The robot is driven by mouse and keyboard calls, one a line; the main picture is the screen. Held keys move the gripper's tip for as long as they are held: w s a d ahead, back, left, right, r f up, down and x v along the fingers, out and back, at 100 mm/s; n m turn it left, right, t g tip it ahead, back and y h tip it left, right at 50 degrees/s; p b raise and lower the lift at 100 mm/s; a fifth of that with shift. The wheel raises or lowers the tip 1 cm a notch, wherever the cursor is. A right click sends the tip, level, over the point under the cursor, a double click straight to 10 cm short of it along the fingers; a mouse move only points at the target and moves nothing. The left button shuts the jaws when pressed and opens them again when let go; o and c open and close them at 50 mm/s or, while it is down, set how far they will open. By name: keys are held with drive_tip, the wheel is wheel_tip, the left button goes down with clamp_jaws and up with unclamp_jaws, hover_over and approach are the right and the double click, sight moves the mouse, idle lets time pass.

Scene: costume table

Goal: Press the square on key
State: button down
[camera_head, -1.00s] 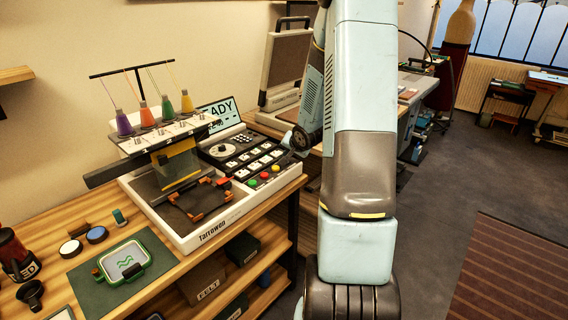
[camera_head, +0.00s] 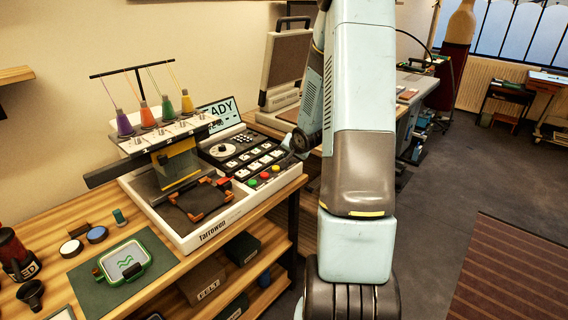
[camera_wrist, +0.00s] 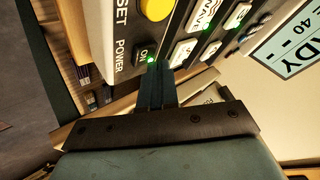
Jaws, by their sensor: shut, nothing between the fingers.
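The square ON key (camera_wrist: 142,52) is a small dark key with pale lettering in the wrist view, beside the word POWER at the panel's corner. A small green light glows at its edge. My gripper (camera_wrist: 156,66) is shut and empty, with its fingertips right at the key's lower edge. I cannot tell whether they touch or press it. In the head view my gripper (camera_head: 290,158) is a small dark shape at the right end of the embroidery machine's control panel (camera_head: 243,160). The ON key cannot be made out there.
A yellow round button (camera_wrist: 156,8) and several white keys (camera_wrist: 183,51) with green lights lie close to the fingertips. The display (camera_wrist: 292,45) is lit. The machine holds thread cones and an orange-cornered hoop (camera_head: 205,203).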

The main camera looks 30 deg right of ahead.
drive_tip(key=shift+f, duration=0.4)
idle(0.4)
drive_tip(key=shift+r, duration=0.9)
wheel_tip(320, 180, up, 6)
idle(0.7)
